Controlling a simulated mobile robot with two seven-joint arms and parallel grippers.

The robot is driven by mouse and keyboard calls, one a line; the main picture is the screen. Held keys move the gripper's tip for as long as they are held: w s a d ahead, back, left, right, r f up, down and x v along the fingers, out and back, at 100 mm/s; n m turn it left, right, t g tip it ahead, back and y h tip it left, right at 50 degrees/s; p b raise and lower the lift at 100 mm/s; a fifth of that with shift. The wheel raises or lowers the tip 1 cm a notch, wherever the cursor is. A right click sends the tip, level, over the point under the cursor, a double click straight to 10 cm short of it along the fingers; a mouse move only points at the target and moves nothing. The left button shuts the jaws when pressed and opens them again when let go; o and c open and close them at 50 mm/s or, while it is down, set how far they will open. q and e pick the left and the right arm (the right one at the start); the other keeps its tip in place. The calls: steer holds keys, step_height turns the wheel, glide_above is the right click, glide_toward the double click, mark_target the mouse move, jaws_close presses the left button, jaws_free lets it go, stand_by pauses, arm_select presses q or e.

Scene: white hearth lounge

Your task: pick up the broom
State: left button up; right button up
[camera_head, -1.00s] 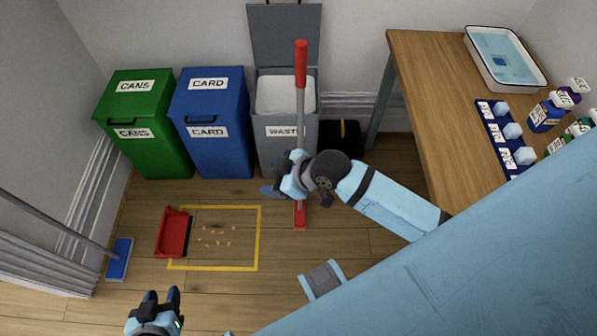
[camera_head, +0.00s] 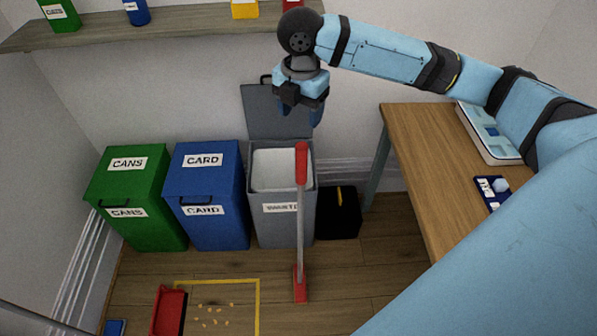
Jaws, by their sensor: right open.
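The broom stands upright in front of the grey waste bin. Its red grip (camera_head: 301,163) is at the top, its grey pole (camera_head: 300,232) runs down, and its red head (camera_head: 300,287) rests on the wooden floor. My right gripper (camera_head: 298,118) is open and empty, pointing down, and in the picture it shows just above the red grip, apart from it. My left gripper is out of view.
A green cans bin (camera_head: 135,190), a blue card bin (camera_head: 207,190) and the open grey waste bin (camera_head: 283,225) line the wall. A black box (camera_head: 340,215) stands beside them. A wooden table (camera_head: 425,165) is at right, a shelf (camera_head: 170,22) above. A red dustpan (camera_head: 167,312) lies on the floor.

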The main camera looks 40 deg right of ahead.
mark_target(301, 152)
step_height(301, 152, down, 7)
steer(key=shift+s+r, duration=0.1)
steer(key=shift+r, duration=0.1)
steer(key=shift+d+f, duration=0.15)
steer(key=shift+f, duration=1.4)
steer(key=shift+d+f, duration=0.1)
steer(key=shift+f, duration=1.45)
steer(key=shift+r, duration=0.1)
jaws_close()
